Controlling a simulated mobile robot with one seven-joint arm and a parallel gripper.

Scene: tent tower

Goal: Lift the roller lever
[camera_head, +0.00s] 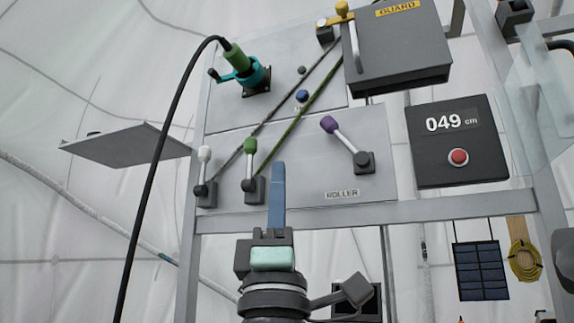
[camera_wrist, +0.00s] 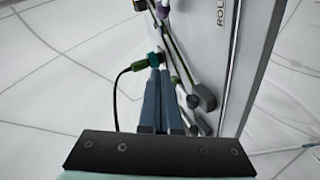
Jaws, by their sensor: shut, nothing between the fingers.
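The grey panel carries a ROLLER label (camera_head: 342,194) at its lower right. Just above the label is a lever with a purple knob (camera_head: 328,124), its arm slanting up and left from a dark pivot (camera_head: 364,162). Two more levers stand at the left, one with a white knob (camera_head: 205,154) and one with a green knob (camera_head: 250,146). My gripper (camera_head: 278,166) is shut and empty, pointing up in front of the panel, right of the green-knobbed lever. In the wrist view my fingers (camera_wrist: 164,74) are together, and a purple knob (camera_wrist: 162,12) shows beyond them.
A teal fitting with a green plug (camera_head: 236,58) trails a black cable (camera_head: 150,180) at left. A display (camera_head: 457,140) reads 049 cm. A grey plate (camera_head: 125,145) sticks out left.

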